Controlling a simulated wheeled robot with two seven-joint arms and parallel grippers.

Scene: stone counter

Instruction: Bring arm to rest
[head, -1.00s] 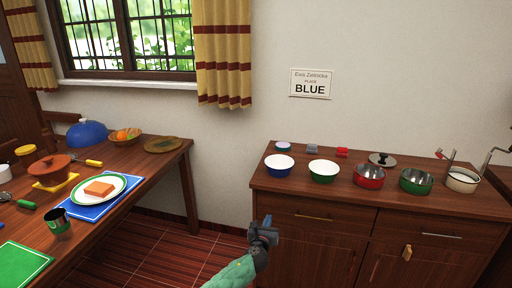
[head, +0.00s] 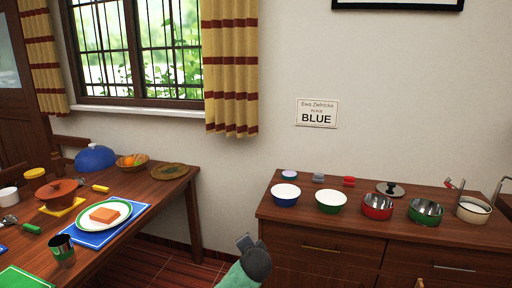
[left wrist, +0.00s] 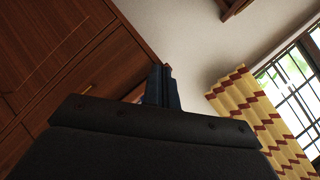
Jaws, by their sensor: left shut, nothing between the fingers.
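My left gripper (head: 245,242) shows at the bottom middle of the head view, at the end of my green arm link. It is in the gap between the dining table and the sideboard, in front of the sideboard's left end, and touches nothing that I can see. In the left wrist view its fingers (left wrist: 163,86) are together and hold nothing. My right gripper is in neither view.
The sideboard (head: 330,243) at right bears a blue bowl (head: 285,195), a green bowl (head: 331,201) and several pots. The table (head: 165,188) at left bears a plate (head: 127,210), a red pot (head: 57,192) and a cup (head: 61,249). Floor shows between them.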

